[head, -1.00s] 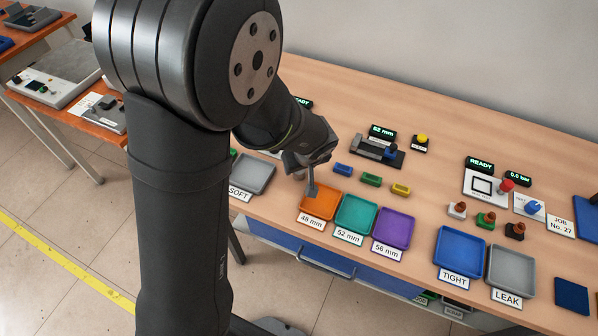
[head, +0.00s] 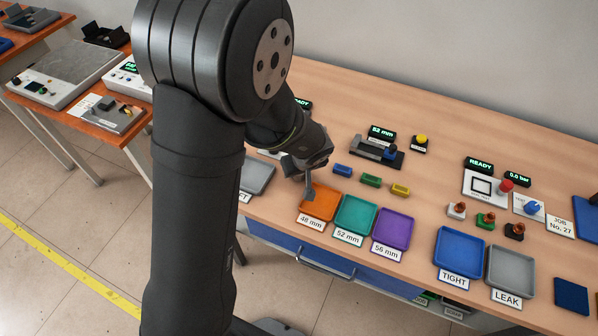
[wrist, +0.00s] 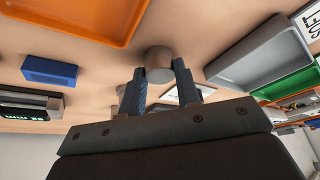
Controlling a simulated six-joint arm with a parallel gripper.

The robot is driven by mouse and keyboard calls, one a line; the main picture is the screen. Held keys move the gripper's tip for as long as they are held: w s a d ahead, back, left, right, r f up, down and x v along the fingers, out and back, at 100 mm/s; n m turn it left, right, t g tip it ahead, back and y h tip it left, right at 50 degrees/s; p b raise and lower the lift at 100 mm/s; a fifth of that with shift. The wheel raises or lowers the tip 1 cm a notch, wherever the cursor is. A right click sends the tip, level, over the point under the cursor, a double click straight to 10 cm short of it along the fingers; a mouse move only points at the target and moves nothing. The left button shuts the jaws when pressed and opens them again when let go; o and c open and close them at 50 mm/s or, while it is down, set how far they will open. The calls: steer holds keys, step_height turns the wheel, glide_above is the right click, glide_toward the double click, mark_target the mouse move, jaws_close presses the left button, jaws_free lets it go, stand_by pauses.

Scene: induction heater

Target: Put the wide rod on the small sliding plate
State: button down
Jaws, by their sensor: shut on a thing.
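My gripper (head: 309,191) shows in the head view by the left edge of the orange tray, pointing down. In the wrist view the two dark blue fingers (wrist: 159,82) are shut on a short grey cylinder (wrist: 158,60), which looks like the wide rod. Its round end faces the camera. Whether its far end touches the table I cannot tell. I cannot make out the small sliding plate for certain in either view.
The orange 48 mm tray (head: 322,202) is close to my gripper, with teal (head: 355,217) and purple (head: 392,229) trays to its right. A grey tray (head: 256,178) lies left, partly behind my arm. Small blue (head: 342,170), green (head: 371,180) and yellow (head: 400,190) blocks lie behind the trays.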

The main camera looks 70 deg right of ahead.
steer(key=shift+r, duration=0.15)
steer(key=shift+r, duration=0.7)
step_height(320, 180, up, 3)
steer(key=shift+f, duration=0.2)
steer(key=s+a+r, duration=0.4)
steer(key=s+r, duration=0.2)
steer(key=s, duration=0.4)
steer(key=w+d+r, duration=0.2)
steer(key=w+d, duration=0.3)
steer(key=d, duration=0.4)
steer(key=w+d+r, duration=0.1)
steer(key=w+d, duration=0.5)
steer(key=d, duration=0.3)
steer(key=w+d+f, duration=0.1)
steer(key=w+f, duration=0.1)
steer(key=w, duration=0.1)
steer(key=w+d+f, duration=0.1)
steer(key=w+f, duration=0.1)
steer(key=w, duration=0.2)
steer(key=w+d+f, duration=0.1)
steer(key=w+f, duration=0.1)
steer(key=w, duration=0.2)
steer(key=shift+d+f, duration=0.2)
steer(key=shift+f, duration=0.15)
steer(key=shift+w+f, duration=0.1)
steer(key=shift+w, duration=0.05)
steer(key=shift+f, duration=2)
